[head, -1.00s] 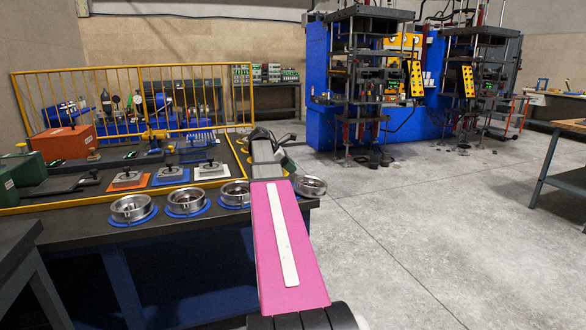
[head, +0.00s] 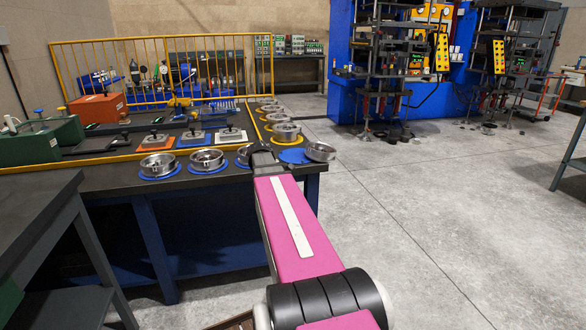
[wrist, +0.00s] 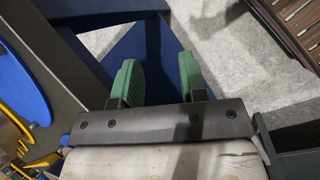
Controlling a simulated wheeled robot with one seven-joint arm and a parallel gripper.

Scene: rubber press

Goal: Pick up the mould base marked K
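Several round metallic mould bases stand on the table; no letter K is readable on any. Two on blue pads at the front, a left one (head: 158,165) and a middle one (head: 206,159), show clearly; a third is partly hidden by my arm. One mould base (head: 319,151) sits at the table's right corner, seemingly tilted, off an empty blue pad (head: 293,156). My gripper (wrist: 158,80) shows in the wrist view with its two green fingers apart and nothing between them. In the head view my arm hides it.
More mould bases (head: 286,131) stand along the table's right side. Black-handled plates (head: 193,137) and a yellow rail (head: 160,70) lie behind. A dark bench (head: 40,215) is at left front.

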